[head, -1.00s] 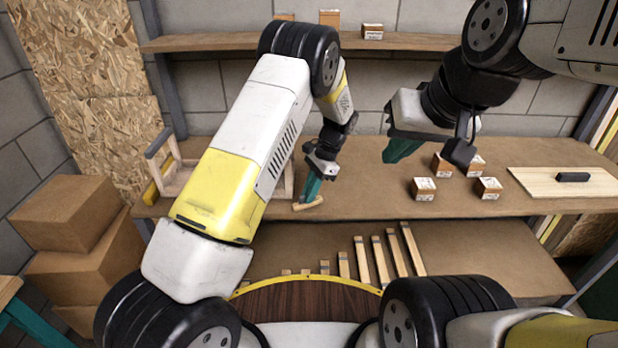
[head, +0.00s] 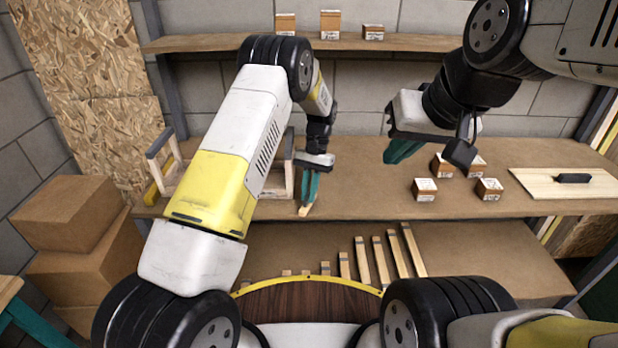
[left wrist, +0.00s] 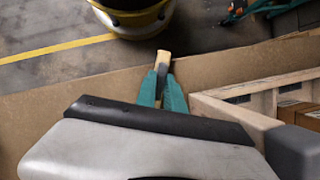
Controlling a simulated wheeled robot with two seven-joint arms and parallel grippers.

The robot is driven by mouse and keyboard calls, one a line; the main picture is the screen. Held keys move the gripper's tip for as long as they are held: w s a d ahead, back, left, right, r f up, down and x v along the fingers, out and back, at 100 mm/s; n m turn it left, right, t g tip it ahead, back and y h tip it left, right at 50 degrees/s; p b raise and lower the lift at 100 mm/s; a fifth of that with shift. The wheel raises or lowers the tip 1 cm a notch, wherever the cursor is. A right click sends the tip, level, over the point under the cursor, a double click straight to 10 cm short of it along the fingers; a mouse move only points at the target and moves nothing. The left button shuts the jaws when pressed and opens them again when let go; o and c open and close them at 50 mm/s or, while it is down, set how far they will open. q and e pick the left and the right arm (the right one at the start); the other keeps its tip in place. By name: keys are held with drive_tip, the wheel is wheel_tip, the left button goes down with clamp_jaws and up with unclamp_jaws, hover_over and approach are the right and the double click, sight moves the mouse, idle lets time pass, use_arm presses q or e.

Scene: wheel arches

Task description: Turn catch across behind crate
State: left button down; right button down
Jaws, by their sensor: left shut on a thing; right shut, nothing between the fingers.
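My left gripper (head: 308,200) is at the front part of the bench, fingers pointing down, shut on a small wooden catch (head: 305,211). The catch points toward the bench's front edge. In the left wrist view the catch (left wrist: 163,62) sticks out beyond the teal fingertips (left wrist: 162,85), its rest hidden between them. The wooden crate (head: 159,146) stands on the bench left of the gripper, largely hidden behind my left arm. Part of the crate (left wrist: 240,90) shows at the right of the left wrist view. My right gripper (head: 398,152) is shut and empty above the bench.
Several small boxes (head: 425,189) and a board with a black handle (head: 545,183) lie on the bench at right. Wooden strips (head: 381,260) stand on the lower shelf. Cardboard boxes (head: 72,210) are stacked at left. Bench space (head: 360,185) right of the left gripper is clear.

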use_arm(q)
drive_tip(key=shift+w, duration=0.1)
drive_tip(key=shift+r, duration=0.1)
idle(0.3)
drive_tip(key=c, duration=1.4)
unclamp_jaws()
drive_tip(key=shift+c, duration=0.2)
drive_tip(key=v, duration=0.7)
drive_tip(key=shift+r, duration=0.3)
